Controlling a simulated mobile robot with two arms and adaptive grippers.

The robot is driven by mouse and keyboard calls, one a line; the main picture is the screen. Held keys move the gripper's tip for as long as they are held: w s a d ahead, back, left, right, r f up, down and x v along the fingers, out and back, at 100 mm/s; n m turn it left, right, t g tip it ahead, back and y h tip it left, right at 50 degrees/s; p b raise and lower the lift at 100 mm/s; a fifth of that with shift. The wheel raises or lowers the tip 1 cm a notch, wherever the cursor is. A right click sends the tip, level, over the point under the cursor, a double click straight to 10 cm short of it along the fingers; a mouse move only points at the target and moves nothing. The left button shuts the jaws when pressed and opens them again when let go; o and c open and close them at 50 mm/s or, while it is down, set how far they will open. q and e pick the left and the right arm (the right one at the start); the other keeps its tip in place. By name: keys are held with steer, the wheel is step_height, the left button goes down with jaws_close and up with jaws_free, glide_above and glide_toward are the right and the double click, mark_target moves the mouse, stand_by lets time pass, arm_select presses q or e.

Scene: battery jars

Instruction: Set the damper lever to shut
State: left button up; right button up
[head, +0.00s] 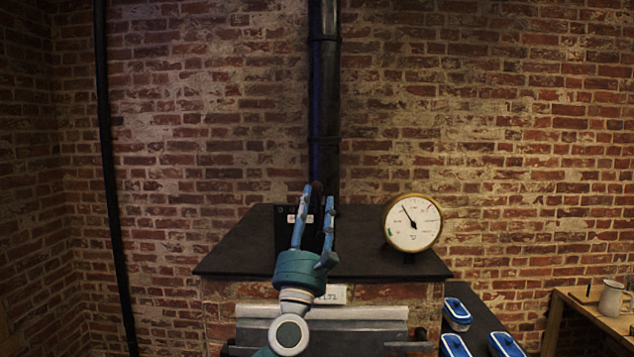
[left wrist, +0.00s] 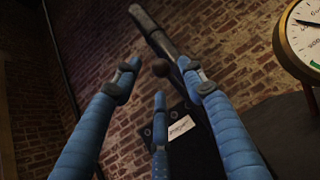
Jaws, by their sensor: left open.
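A black damper plate (head: 284,226) with a small white label stands on the dark slab top in front of the black flue pipe (head: 324,90). The plate and its label also show in the left wrist view (left wrist: 180,128). A brown round knob, seemingly the damper lever's end (left wrist: 184,63), shows just beyond my fingers; in the head view it is a dark shape (head: 317,186) at the fingertips. My left gripper (head: 318,195) is open, its blue fingers spread before the plate. I cannot tell whether it touches the lever. The lever's shaft is mostly hidden. My right gripper is out of view.
A round brass gauge (head: 412,222) stands on the slab (head: 235,255) just right of the gripper. Blue-lidded jars (head: 457,313) stand on a dark surface lower right. A wooden table (head: 590,305) with a pale jug (head: 612,298) is at far right. The slab's left part is clear.

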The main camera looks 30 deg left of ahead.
mark_target(315, 193)
arm_select(q)
steer(key=p+x, duration=0.1)
steer(key=x, duration=0.4)
steer(key=shift+f, duration=0.1)
jaws_close()
